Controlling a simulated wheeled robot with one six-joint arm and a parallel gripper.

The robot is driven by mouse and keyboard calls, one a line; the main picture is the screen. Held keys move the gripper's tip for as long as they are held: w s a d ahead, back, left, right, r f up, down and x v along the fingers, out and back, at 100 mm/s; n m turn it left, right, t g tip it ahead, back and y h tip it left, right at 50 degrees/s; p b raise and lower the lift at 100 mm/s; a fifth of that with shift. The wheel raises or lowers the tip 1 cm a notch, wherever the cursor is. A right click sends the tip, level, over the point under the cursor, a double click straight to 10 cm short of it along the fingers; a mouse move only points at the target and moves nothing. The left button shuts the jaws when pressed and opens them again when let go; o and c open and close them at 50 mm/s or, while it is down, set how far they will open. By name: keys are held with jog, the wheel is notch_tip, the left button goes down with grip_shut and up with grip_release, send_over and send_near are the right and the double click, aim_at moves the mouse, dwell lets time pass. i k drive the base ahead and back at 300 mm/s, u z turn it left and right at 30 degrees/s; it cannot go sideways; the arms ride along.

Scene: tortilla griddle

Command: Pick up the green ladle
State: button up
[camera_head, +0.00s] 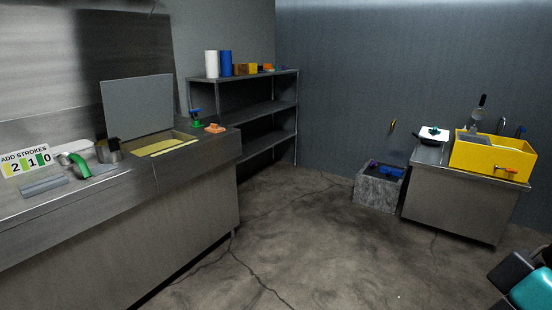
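A green curved handle (80,165), which looks like the green ladle, is on the steel counter at the left. It is beside a pale rounded piece, and I cannot tell whether that piece is the ladle's bowl or a separate dish. A dark-topped metal container (109,151) stands just right of it. My gripper's fingers do not show. Only a teal and black part of my arm shows at the bottom right corner, far across the room from the counter.
The steel counter (190,210) has an open well with a raised lid (138,103). A number sign (25,162) stands at its left. A shelf rack (245,110) is behind. A side table (455,200) with a yellow bin (490,158) is right. Open floor (310,240) lies between.

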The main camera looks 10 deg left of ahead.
aim_at(64, 160)
jog(key=u, duration=0.35)
jog(key=i, duration=1.6)
jog(key=u, duration=1.35)
jog(key=i, duration=1.2)
jog(key=u, duration=1.35)
jog(key=i, duration=0.8)
jog(key=u, duration=0.3)
